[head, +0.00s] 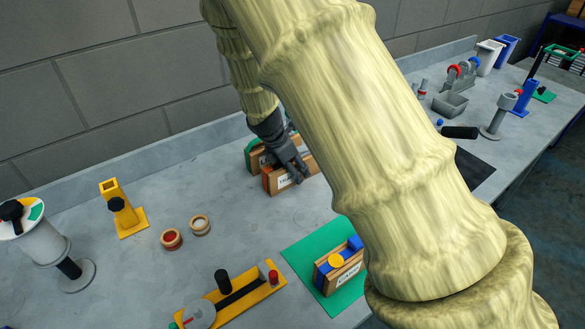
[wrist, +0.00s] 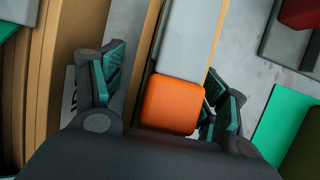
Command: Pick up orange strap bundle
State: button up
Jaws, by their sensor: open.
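The orange strap bundle (wrist: 172,104) shows in the wrist view as a smooth, rounded orange block at the end of a narrow wooden holder, against a grey block (wrist: 187,45). My gripper (wrist: 165,98) is open, with one dark, teal-padded finger on each side of the bundle. I cannot tell whether either finger touches it. In the head view my gripper (head: 296,168) reaches down over a labelled wooden box (head: 284,182) near the wall.
Another wooden box with a green part (head: 253,150) stands just behind. A green mat (head: 300,252) holds a box with blue and yellow parts (head: 340,268). A yellow stand (head: 128,215) and two small round pieces (head: 172,239) are at left. Bare bench lies between.

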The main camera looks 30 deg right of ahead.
jog(key=c, duration=1.4)
jog(key=shift+r, duration=0.1)
jog(key=shift+c, duration=0.2)
